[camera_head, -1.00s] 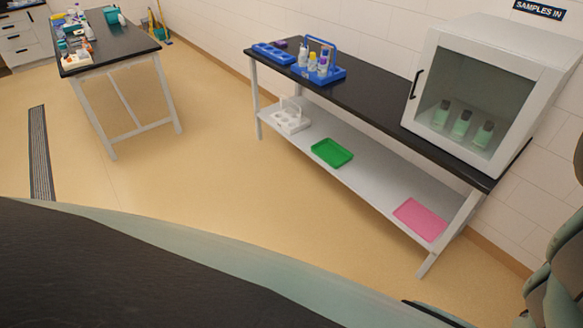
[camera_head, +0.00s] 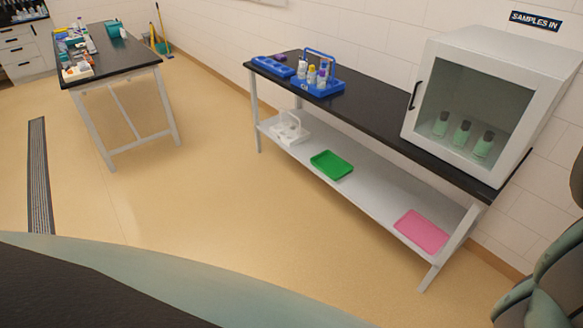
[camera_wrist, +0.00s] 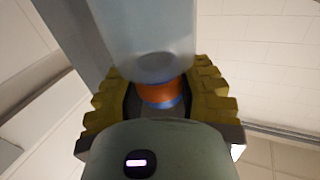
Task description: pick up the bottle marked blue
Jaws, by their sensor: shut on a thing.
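In the wrist view my gripper (camera_wrist: 160,98) is shut on a bottle (camera_wrist: 150,35) with a clear, pale body. An orange part and a narrow blue band show on it between the yellow ridged finger pads. The body's far end runs out of the top of the frame, and I see no readable mark. My gripper and this bottle do not show in the head view. There, several small bottles with white, yellow and purple parts stand in a blue carrier (camera_head: 328,88) on the black bench (camera_head: 375,118).
A white glass-fronted cabinet (camera_head: 410,125) at the bench's right end holds three greenish bottles (camera_head: 461,133) with dark caps. The lower shelf bears a white carrier (camera_head: 290,130), a green tray (camera_head: 332,165) and a pink tray (camera_head: 422,232). A cluttered table (camera_head: 125,62) stands at left. The floor between is clear.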

